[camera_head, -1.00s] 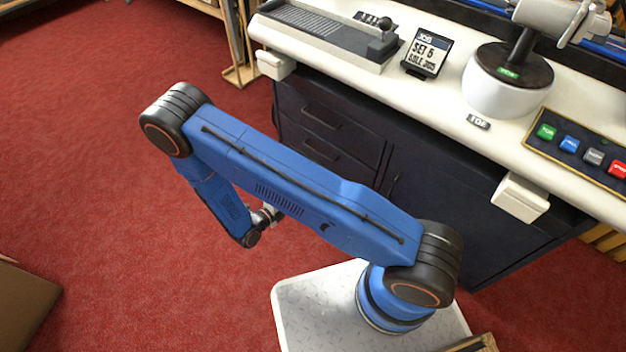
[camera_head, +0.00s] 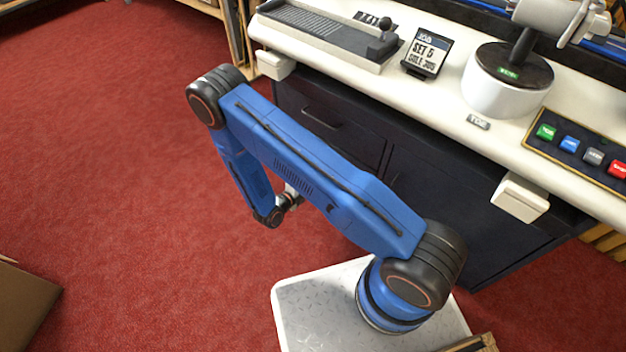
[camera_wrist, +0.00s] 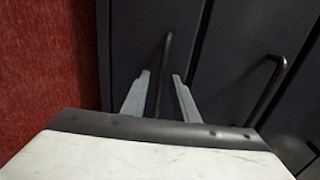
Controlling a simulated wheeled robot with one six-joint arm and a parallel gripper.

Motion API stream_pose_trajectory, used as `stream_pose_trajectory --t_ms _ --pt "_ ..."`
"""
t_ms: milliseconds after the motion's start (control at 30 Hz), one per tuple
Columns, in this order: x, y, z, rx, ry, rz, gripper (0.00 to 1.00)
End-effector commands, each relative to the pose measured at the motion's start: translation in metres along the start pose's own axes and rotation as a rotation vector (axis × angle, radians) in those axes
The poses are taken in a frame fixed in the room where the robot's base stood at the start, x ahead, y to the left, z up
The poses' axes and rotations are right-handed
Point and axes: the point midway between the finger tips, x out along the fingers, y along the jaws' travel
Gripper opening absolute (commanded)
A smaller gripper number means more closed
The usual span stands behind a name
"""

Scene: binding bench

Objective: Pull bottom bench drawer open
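The bench (camera_head: 440,190) has a dark front with drawers at the left. In the wrist view the bottom drawer (camera_wrist: 125,50), the panel nearest the red carpet, looks closed. Its dark bar handle (camera_wrist: 163,75) stands between the two grey fingers of my gripper (camera_wrist: 160,77). The fingers are open, apart from the handle on both sides as seen here; how deep they reach around it I cannot tell. An upper drawer's handle (camera_wrist: 270,85) shows to the right. In the head view my blue arm hides the lower drawer and my gripper's fingers; the upper drawer (camera_head: 330,125) shows closed.
The white bench top (camera_head: 430,100) overhangs the drawers, with pale blocks (camera_head: 520,198) under its edge. A cabinet door lies right of the drawers. Red carpet (camera_head: 110,150) is free to the left. A brown box (camera_head: 22,310) sits at the lower left.

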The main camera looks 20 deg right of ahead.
Motion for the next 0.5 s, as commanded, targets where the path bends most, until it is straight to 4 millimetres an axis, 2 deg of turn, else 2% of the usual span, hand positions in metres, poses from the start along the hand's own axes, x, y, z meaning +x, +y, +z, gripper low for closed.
stream_pose_trajectory --t_ms 200,300,333,500 --pt "0.0001 0.0 0.0 0.0 0.0 0.0 0.27" --pt "0.0 0.0 0.0 0.0 0.0 0.0 0.03" --pt "0.0 0.0 0.0 0.0 0.0 0.0 0.0" --pt "0.0 0.0001 -0.0001 0.0 0.0 0.0 0.0"
